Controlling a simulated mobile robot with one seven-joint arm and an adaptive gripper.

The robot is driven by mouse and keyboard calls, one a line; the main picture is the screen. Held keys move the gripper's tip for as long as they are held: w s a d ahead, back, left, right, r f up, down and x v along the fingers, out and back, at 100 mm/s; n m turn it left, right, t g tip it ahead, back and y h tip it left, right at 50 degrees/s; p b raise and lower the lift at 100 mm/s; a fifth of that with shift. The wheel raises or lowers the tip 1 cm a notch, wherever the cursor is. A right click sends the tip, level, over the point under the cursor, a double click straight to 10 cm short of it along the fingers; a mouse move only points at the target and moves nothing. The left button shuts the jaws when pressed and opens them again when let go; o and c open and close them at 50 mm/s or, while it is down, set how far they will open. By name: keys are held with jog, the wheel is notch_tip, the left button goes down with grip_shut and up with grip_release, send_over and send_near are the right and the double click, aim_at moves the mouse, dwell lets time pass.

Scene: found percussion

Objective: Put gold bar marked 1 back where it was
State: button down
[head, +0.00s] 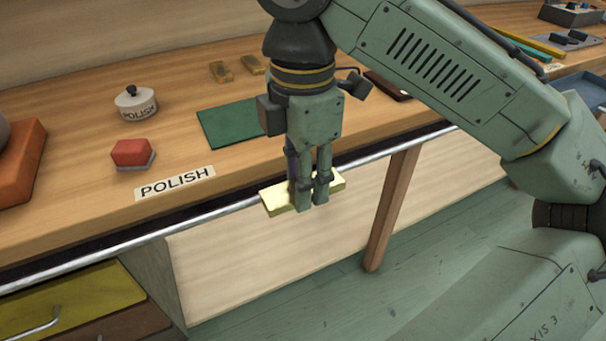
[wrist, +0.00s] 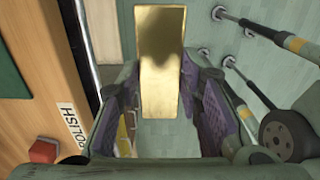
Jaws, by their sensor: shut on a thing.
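A polished gold bar (head: 276,201) is held between the fingers of my gripper (head: 312,188), in front of the workbench's front rail. It also shows in the wrist view as a long shiny bar (wrist: 160,60) between the two fingers (wrist: 160,88). Its ends stick out on both sides of the fingers. No number can be read on it. My gripper is shut on it, pointing down, with floor below.
The wooden bench (head: 90,180) bears a green mat (head: 228,124), a white POLISH pot (head: 135,103), a red block (head: 132,152) and a POLISH label (head: 175,183). A metal rail (head: 130,238) runs along its front edge. A yellow drawer (head: 70,310) is below left. Trays (head: 570,12) stand far right.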

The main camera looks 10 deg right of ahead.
jog(key=shift+s+f, duration=0.2)
jog(key=shift+f, duration=0.05)
jog(key=w+a+f+m, duration=0.2)
jog(key=w+f+m, duration=0.2)
jog(key=f, duration=1.5)
jog(key=w+a+f+m, duration=0.1)
jog(key=w+f+m, duration=0.4)
jog(key=f+m, duration=0.5)
jog(key=w+a+f+m, duration=0.2)
jog(key=w+f+m, duration=0.3)
jog(key=f, duration=2.2)
jog(key=m, duration=0.2)
jog(key=shift+a+f+m, duration=0.3)
jog(key=shift+a, duration=0.05)
jog(key=shift+d, duration=0.25)
